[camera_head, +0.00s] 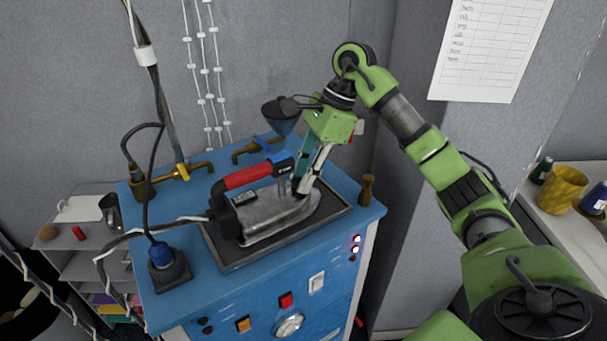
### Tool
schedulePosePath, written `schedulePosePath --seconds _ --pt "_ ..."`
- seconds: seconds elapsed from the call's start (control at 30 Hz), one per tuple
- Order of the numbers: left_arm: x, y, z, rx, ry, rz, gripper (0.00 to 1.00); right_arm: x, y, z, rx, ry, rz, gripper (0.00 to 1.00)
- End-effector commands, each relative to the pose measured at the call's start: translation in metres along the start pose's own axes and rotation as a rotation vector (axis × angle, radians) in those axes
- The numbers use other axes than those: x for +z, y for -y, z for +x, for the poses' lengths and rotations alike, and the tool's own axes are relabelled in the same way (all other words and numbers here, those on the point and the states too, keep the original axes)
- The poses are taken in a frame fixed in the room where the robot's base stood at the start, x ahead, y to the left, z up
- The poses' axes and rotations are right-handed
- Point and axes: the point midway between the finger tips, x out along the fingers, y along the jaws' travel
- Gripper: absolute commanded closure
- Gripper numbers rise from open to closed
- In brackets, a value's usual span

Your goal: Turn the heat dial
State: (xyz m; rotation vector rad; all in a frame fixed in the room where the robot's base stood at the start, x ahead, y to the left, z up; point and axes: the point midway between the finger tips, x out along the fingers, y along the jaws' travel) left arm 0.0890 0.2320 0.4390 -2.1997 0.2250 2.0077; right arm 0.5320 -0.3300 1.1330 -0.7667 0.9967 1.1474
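An iron (275,218) with a red and black handle (247,176) rests flat on a dark pad (232,256) on top of a blue cabinet. My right gripper (302,188) points down at the front end of the iron, right of the handle. Its fingertips look close to each other and near the iron's top. I cannot tell whether they touch it or hold anything. A round silver dial (289,325) is on the cabinet's front panel, well below my gripper. I cannot tell which part is the heat dial. My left gripper is out of view.
The blue cabinet (180,304) has a red switch (286,300), a white switch (317,282) and an orange switch (243,324). A brass tap (254,148) and a dark funnel (281,115) stand behind the iron. Cables hang at the left. A brass fitting (367,189) stands at the right corner.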

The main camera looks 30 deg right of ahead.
Motion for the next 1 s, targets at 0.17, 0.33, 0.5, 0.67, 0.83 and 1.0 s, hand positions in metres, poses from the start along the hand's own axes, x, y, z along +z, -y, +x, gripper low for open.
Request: schedulePosePath --seconds 0.17,0.33,0.5,0.67,0.83,1.0 --pt "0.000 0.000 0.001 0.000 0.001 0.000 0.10 0.000 0.000 0.000 -0.002 0.000 0.004 0.98" --pt "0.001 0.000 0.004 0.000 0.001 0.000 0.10 -0.001 -0.001 0.001 -0.016 -0.001 0.038 0.98" --pt "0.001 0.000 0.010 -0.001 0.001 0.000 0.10 -0.002 -0.002 0.002 -0.051 -0.003 0.120 0.98" --pt "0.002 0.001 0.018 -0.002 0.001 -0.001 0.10 -0.002 -0.002 0.002 -0.102 -0.002 0.236 0.98" --pt "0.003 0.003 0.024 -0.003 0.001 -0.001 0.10 -0.001 -0.004 0.001 -0.160 -0.002 0.376 0.98" --pt "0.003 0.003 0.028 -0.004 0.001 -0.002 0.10 0.001 -0.005 0.001 -0.213 0.000 0.507 0.98"
